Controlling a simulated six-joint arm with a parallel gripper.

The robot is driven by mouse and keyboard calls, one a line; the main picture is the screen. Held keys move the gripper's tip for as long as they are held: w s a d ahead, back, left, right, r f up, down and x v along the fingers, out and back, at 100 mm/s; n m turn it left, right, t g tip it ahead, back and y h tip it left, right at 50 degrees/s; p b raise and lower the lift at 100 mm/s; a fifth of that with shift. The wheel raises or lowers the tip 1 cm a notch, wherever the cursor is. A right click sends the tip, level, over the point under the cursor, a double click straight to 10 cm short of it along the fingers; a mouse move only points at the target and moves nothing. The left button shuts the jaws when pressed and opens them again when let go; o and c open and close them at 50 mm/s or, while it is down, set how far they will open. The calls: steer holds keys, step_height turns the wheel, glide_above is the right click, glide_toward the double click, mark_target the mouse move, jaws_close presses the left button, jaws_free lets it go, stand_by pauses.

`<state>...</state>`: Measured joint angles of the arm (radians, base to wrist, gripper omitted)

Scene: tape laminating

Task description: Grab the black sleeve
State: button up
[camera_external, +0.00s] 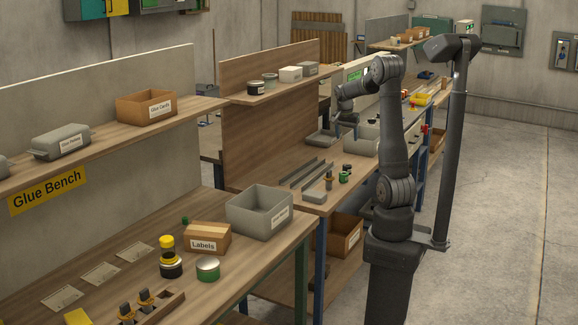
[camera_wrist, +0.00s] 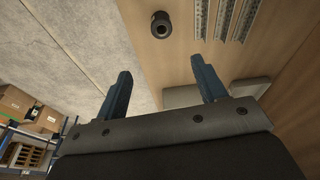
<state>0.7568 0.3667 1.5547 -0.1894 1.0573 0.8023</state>
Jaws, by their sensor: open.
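In the wrist view, a short black sleeve (camera_wrist: 161,24) with a dark round hole sits on the wooden bench near its edge. My gripper (camera_wrist: 160,67) is open, with two blue fingers spread apart and nothing between them. The sleeve lies beyond the fingertips, about in line with the gap, and apart from them. In the outside view my gripper (camera_external: 347,130) hangs over the far part of the bench. Small dark and green pieces (camera_external: 345,174) stand near the bench's front edge there; I cannot tell for sure which is the sleeve.
Metal rails (camera_wrist: 238,18) lie beside the sleeve; long rails (camera_external: 305,172) also show in the outside view. Grey bins (camera_external: 362,141) stand behind them. A brown-topped cylinder (camera_external: 329,180) stands near the rails. The concrete floor (camera_wrist: 60,45) is open past the edge.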

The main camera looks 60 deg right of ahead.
steer(key=a+n+h, duration=0.1)
steer(key=a, duration=0.2)
glide_above(347, 165)
steer(key=a, duration=0.3)
steer(key=shift+t+h, duration=0.3)
steer(key=shift+t, duration=0.1)
step_height(347, 165, down, 12)
steer(key=shift+s+a+r, duration=0.1)
steer(key=shift+s, duration=0.05)
steer(key=shift+s+x, duration=0.15)
steer(key=shift+x, duration=1.2)
steer(key=shift+s+x, duration=0.2)
steer(key=shift+x, duration=1.15)
steer(key=c, duration=1.1)
steer(key=shift+r, duration=0.15)
